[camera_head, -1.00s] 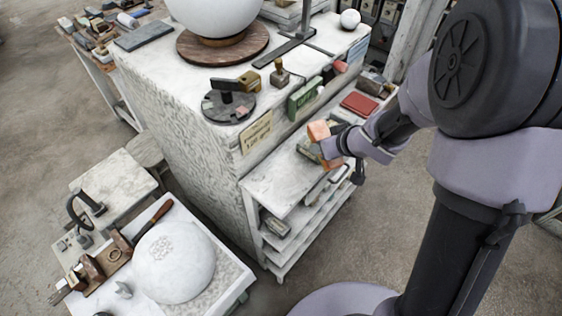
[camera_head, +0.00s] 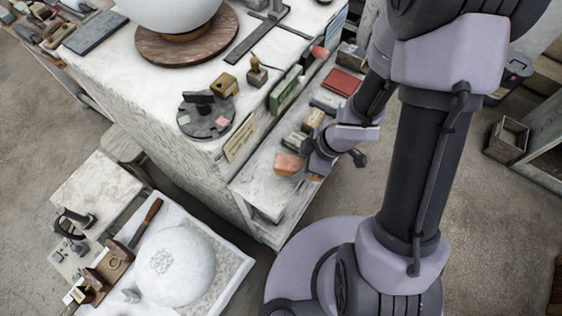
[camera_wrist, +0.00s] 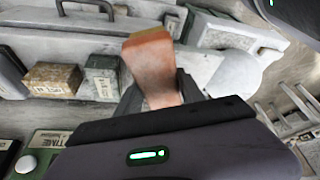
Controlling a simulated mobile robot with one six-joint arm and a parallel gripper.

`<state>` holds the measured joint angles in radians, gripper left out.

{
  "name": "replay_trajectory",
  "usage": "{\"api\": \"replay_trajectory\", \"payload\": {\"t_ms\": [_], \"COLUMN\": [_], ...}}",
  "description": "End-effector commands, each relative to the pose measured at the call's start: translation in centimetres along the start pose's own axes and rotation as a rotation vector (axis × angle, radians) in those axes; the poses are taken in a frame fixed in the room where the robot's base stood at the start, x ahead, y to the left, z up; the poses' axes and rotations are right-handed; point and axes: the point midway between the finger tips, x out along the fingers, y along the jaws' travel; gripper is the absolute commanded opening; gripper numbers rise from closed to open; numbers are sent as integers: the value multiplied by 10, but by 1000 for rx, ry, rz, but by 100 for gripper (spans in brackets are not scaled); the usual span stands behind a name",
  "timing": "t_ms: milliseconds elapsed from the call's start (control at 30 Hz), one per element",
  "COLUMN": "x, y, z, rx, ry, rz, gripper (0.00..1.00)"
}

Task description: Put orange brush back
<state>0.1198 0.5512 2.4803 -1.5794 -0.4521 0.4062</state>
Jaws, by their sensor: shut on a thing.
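The orange brush (camera_head: 289,164) is in my gripper (camera_head: 305,160), over the near part of the white shelf top (camera_head: 262,190) beside the plaster block. I cannot tell whether the brush touches the shelf. In the wrist view the brush (camera_wrist: 150,62) stands out between the two dark fingers of my gripper (camera_wrist: 157,92), which are shut on its sides. Its held end is partly hidden by the fingers.
A tan block (camera_head: 313,120) and a dark green block (camera_head: 294,140) sit on the shelf beyond the brush. A red box (camera_head: 342,82) lies farther back. A green box (camera_head: 286,90) stands along the block's edge. The near shelf end looks clear.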

Motion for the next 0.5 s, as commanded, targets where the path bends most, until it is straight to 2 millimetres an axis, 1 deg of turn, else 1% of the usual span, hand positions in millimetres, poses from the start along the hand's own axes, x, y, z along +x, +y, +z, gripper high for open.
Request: {"api": "replay_trajectory", "payload": {"t_ms": [33, 100, 200, 300, 433, 500], "x": [7, 15, 22, 31, 57, 63], "y": [5, 12, 19, 21, 22, 22], "z": [-15, -32, -47, -50, -39, -36], "rx": [-9, -6, -1, 2, 4, 4], "ry": [1, 1, 0, 0, -1, -1], "rz": [-2, -1, 0, 1, 1, 2], "gripper": [0, 0, 0, 0, 0, 0]}}
